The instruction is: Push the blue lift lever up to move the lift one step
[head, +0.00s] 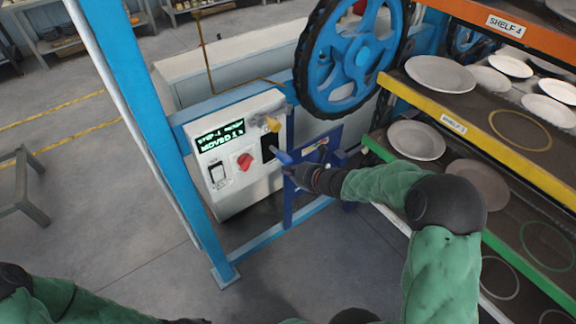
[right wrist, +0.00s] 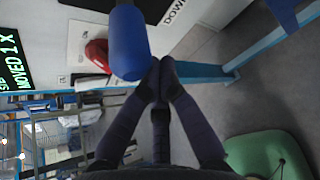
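The blue lift lever (head: 283,157) sticks out from the right side of the white control box (head: 232,185). In the right wrist view its blue handle (right wrist: 130,42) is large and close, just left of and beyond my fingertips. My right gripper (head: 291,171) is just below the lever in the head view. In the right wrist view its fingers (right wrist: 161,72) meet at the tips with nothing between them. I cannot tell whether they touch the lever. Part of my left arm shows at the bottom left, but its gripper is out of the picture.
A blue handwheel (head: 357,57) stands above. Shelves with plates (head: 416,140) are at right. Open floor lies left.

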